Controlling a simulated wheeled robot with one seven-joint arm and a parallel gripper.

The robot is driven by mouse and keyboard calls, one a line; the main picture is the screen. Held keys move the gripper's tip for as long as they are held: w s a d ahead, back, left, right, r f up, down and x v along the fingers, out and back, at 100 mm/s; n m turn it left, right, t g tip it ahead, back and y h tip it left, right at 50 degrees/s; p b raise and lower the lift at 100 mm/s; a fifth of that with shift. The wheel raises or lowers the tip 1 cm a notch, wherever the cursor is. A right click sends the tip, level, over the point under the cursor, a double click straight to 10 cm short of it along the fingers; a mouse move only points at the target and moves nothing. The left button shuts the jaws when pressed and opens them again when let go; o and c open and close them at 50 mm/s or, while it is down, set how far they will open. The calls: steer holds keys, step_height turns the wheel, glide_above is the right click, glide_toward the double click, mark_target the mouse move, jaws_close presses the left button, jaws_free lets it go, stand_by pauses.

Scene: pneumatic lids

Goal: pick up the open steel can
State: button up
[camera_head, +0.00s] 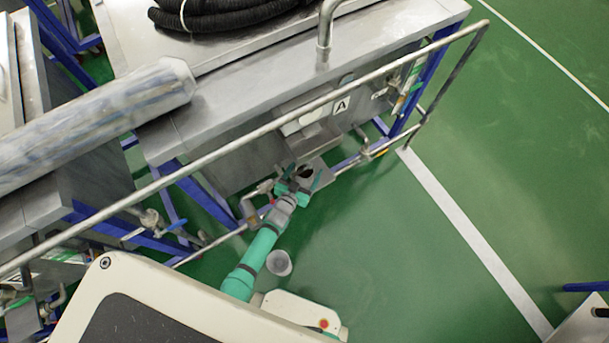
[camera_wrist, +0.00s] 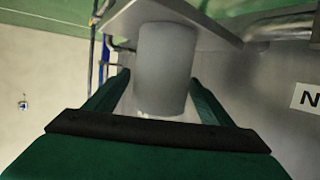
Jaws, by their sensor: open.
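The steel can (camera_wrist: 166,62) is a plain grey cylinder in the wrist view. It stands between the two green fingers of my gripper (camera_wrist: 152,88), which are spread to either side of it. In the head view the dark round mouth of the can (camera_head: 305,171) shows between the fingers of my gripper (camera_head: 304,181). The can appears to stand on a small grey ledge (camera_head: 321,175) at the front of the steel machine. I cannot tell whether either finger touches it. Its lower end is partly hidden by my gripper in the wrist view.
A steel machine (camera_head: 240,110) on blue legs stands behind the can, with an "A" label. A long metal rail (camera_head: 245,141) runs across its front above my arm. A grey round object (camera_head: 279,262) is beside my arm.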

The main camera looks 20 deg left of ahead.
steer(key=shift+x, duration=1.4)
steer(key=shift+f, duration=0.15)
steer(key=c, duration=1.2)
steer(key=shift+c, duration=0.4)
